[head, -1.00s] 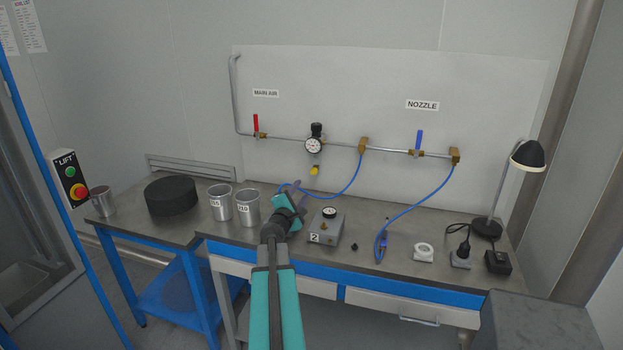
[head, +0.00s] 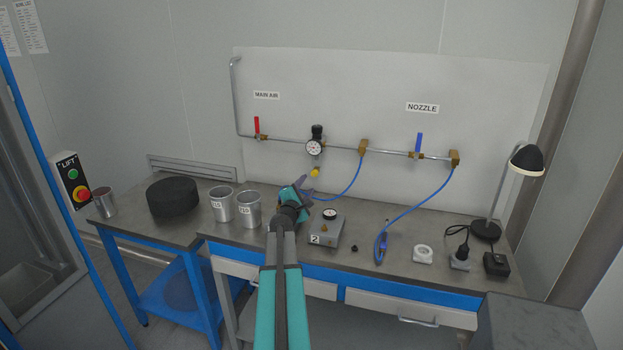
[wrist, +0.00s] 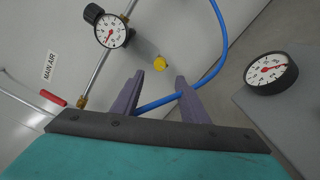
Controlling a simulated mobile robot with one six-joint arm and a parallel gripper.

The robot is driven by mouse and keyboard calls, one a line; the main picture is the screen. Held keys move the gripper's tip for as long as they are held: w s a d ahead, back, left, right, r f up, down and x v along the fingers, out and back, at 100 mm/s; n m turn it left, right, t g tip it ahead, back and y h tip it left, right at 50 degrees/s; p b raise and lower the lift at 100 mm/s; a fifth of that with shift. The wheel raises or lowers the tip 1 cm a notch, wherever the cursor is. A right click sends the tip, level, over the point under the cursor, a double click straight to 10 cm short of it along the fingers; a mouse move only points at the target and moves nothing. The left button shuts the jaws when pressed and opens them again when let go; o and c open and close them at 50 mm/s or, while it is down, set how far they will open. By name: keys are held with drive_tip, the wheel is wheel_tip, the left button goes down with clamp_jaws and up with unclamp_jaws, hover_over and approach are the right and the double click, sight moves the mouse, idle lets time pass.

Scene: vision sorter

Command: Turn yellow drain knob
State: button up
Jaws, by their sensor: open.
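The yellow drain knob (head: 314,172) hangs below the regulator with its round gauge (head: 314,148) on the wall pipe. In the wrist view the yellow knob (wrist: 160,64) lies just beyond the fingertips, between them and slightly above. My gripper (head: 308,188) is just below the knob in the head view. In the wrist view my gripper (wrist: 160,77) is open, with its two purple fingers apart and nothing held between them. The blue hose passes behind the fingers. The knob looks apart from both fingers.
The blue hose (head: 352,186) loops right of my gripper. The grey box with a gauge (head: 326,230) stands on the bench (head: 376,213) to the right. Metal cups (head: 249,210) stand to the left. The red valve handle (head: 257,124) is up on the pipe.

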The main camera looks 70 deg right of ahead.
sight(314, 175)
drive_tip(key=shift+w+d+p, duration=0.2)
drive_tip(key=shift+d+p, duration=1.1)
drive_tip(key=shift+d, duration=2.55)
